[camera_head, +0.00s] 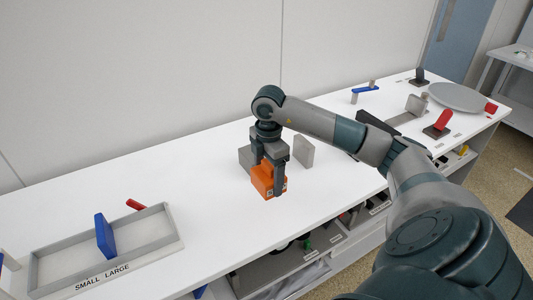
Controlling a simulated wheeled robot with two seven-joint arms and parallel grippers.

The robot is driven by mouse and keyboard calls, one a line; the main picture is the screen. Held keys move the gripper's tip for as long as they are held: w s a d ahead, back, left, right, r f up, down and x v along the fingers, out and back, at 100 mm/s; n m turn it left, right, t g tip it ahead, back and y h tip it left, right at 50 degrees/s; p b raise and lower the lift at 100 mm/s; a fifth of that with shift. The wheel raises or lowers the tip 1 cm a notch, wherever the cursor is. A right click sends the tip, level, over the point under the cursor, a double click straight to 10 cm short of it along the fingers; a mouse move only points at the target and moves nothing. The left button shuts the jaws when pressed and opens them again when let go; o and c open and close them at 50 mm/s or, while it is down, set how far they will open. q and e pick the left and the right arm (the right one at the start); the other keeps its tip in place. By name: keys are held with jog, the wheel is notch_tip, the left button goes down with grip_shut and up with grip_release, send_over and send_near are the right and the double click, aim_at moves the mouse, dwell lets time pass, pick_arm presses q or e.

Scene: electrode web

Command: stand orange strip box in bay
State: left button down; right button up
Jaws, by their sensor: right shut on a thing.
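The orange strip box (262,181) is near the middle of the white table, between the fingers of my right gripper (267,182). My right gripper points down and is shut on the box. I cannot tell whether the box touches the table. A grey tray (57,253) labelled SMALL and LARGE lies at the table's left end, with a blue upright divider (105,236) between its two bays. Both bays look empty. My left gripper is not in view.
A grey block (246,158) stands right behind the orange box, and a light grey plate (303,151) stands to its right. A red piece (136,204) lies behind the tray. A grey round disc (457,97) and several small fixtures occupy the right end. The table between tray and box is clear.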

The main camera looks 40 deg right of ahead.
jog(key=shift+a, duration=0.1)
dwell(0.6)
jog(key=shift+w+a+r+n, duration=0.1)
jog(key=shift+a+n, duration=0.55)
jog(key=shift+n, duration=0.55)
jog(key=s+a+r+m, duration=0.2)
jog(key=s+a+m, duration=0.1)
jog(key=a+m, duration=0.6)
jog(key=s+a+r+m, duration=0.2)
jog(key=a+m, duration=0.7)
jog(key=a, duration=0.5)
jog(key=shift+s+a+r, duration=0.25)
jog(key=shift+s+a, duration=0.05)
jog(key=shift+s, duration=0.35)
jog(key=shift+w, duration=0.1)
